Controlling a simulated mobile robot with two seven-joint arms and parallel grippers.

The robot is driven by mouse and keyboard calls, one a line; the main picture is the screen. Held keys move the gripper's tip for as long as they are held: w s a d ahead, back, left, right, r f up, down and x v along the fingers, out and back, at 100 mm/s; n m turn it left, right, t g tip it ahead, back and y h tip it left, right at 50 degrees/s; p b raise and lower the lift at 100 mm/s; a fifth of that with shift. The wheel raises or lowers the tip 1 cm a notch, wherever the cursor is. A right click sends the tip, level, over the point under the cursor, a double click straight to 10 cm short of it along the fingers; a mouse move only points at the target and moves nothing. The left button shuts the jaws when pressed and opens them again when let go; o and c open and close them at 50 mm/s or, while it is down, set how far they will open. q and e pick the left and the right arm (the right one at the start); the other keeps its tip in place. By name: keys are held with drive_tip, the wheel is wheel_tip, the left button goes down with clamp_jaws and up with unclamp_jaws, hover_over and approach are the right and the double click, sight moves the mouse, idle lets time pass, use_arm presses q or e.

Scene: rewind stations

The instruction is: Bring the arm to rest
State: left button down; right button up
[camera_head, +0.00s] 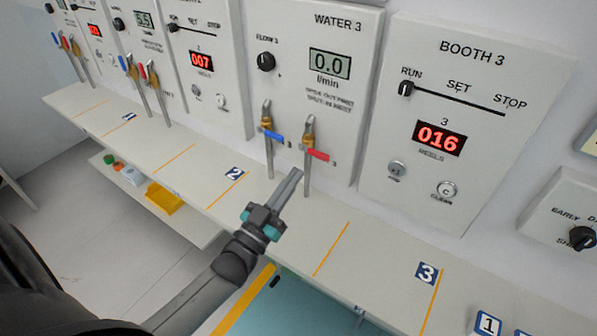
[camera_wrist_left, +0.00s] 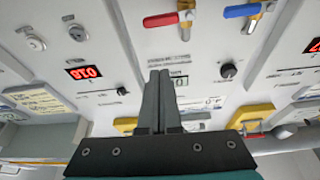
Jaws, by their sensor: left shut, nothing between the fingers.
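My left gripper (camera_head: 291,184) comes in from the lower left in the head view, over the ledge in front of the Water 3 panel (camera_head: 352,104). Its fingers are together and empty; they also show shut in the left wrist view (camera_wrist_left: 158,76). The fingertips are close to the two valves under that panel, one with a blue lever (camera_head: 273,137) and one with a red lever (camera_head: 318,155). Whether they touch a pipe I cannot tell. In the left wrist view the red lever (camera_wrist_left: 161,20) and blue lever (camera_wrist_left: 241,11) are at the top. My right gripper is not in view.
The Booth 3 panel (camera_head: 470,135) stands to the right, with its slider at RUN and a display reading 016. A ledge (camera_head: 290,222) with numbered labels runs below the panels. More panels and valves stand at the left. A yellow tray (camera_head: 164,198) lies on a lower shelf.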

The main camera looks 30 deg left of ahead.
use_arm(q)
drive_tip(key=shift+d, duration=0.1)
drive_tip(key=s+d+f+g, duration=0.4)
drive_tip(key=d+f+g, duration=0.3)
drive_tip(key=f+g, duration=0.15)
drive_tip(key=s+d+f+g+y, duration=0.1)
drive_tip(key=s+f+g+y, duration=0.1)
drive_tip(key=s+g, duration=1.15)
drive_tip(key=s+f+t+b, duration=0.1)
drive_tip(key=s+f+b, duration=0.15)
drive_tip(key=f, duration=1.05)
drive_tip(key=s+f+t+b, duration=0.2)
drive_tip(key=s+f, duration=0.1)
drive_tip(key=f, duration=1)
drive_tip(key=s+a+f+g+b, duration=0.1)
drive_tip(key=s+f+b, duration=0.4)
drive_tip(key=s+f, duration=1)
wheel_tip(320, 180, down, 3)
drive_tip(key=shift+s+a+f+m+g, duration=0.1)
drive_tip(key=shift+s+a+m+g, duration=0.25)
drive_tip(key=shift+a, duration=0.35)
